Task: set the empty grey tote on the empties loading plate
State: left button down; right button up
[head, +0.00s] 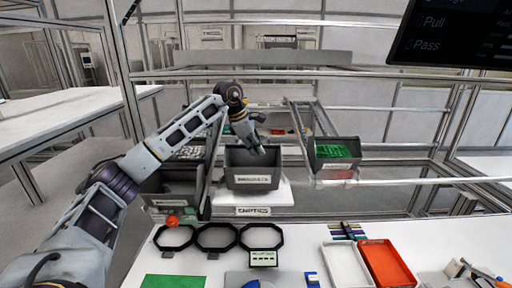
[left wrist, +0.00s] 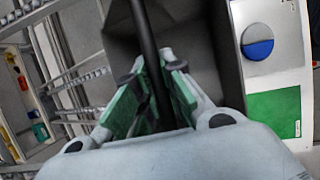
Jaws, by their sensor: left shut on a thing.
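The empty grey tote (head: 252,182) is upright at the middle of the head view, its label facing me. My left gripper (head: 260,146) reaches down from behind and above and is shut on a dark bar or wall of the tote, which shows in the left wrist view (left wrist: 148,45) between the green-padded fingers (left wrist: 150,85). The white empties loading plate (head: 283,195), with a label reading like EMPTIES on its front, shows below and around the tote's base. I cannot tell whether the tote touches the plate. My right gripper is not in view.
Another dark grey tote (head: 178,196) stands close on the left. A tote with green parts (head: 335,163) sits on a rail to the right. The white bench (head: 310,238) in front holds black ring frames (head: 217,249), a white tray (head: 352,275) and a red tray (head: 385,250).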

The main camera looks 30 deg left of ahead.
pick_arm(q)
jog(key=shift+f+b, duration=0.65)
jog(key=shift+f, duration=1.25)
jog(key=c, duration=1.4)
grip_release()
jog(key=shift+c, duration=0.2)
jog(key=v, duration=1.2)
